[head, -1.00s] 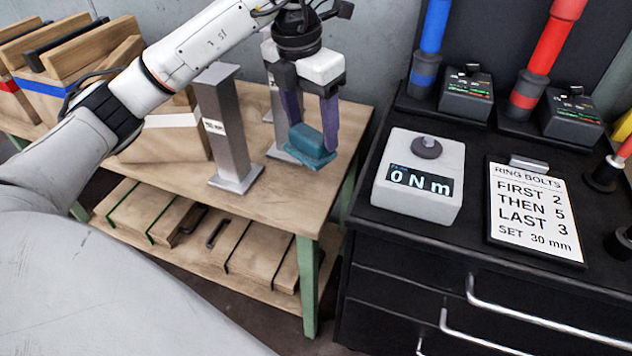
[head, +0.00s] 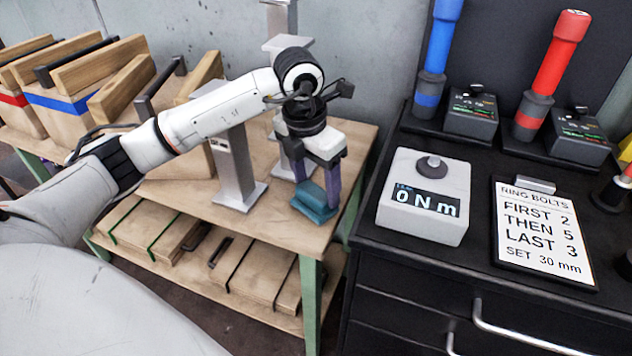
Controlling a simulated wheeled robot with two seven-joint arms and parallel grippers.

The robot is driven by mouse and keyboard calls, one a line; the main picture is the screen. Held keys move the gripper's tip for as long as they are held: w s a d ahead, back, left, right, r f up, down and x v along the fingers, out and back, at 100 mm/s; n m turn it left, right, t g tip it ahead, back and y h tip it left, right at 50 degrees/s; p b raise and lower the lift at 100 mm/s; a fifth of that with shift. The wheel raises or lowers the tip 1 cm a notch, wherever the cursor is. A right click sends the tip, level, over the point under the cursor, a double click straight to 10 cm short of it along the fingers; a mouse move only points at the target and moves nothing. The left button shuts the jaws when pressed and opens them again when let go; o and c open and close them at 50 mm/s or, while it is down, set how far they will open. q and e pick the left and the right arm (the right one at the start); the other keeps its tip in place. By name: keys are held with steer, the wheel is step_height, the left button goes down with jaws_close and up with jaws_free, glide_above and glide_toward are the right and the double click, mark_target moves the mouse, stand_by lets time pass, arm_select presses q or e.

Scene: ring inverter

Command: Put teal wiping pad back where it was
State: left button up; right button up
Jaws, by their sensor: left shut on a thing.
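The teal wiping pad (head: 315,205) is a small block with a wider flat base. It is at the front right part of the wooden table top (head: 262,226), right of a grey metal post. My left gripper (head: 318,186) points down with its purple fingers shut on the pad's upper part. The pad's base looks to be at or very near the table top; I cannot tell whether it touches. My right gripper is not in view.
Grey posts (head: 233,165) stand close left of and behind the pad. Wooden cases (head: 165,160) fill the table's left. A black cabinet (head: 420,262) on the right carries a white 0 Nm meter (head: 425,195), a ring bolts sign (head: 542,235) and blue and red tools.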

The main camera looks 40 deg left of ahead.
mark_target(309, 194)
arm_select(q)
steer(key=o, duration=1)
steer(key=shift+f, duration=0.1)
steer(key=shift+o, duration=0.2)
steer(key=shift+r, duration=0.45)
step_height(309, 194, up, 11)
steer(key=s+p, duration=0.1)
steer(key=shift+s+a+r, duration=0.15)
steer(key=shift+s, duration=0.2)
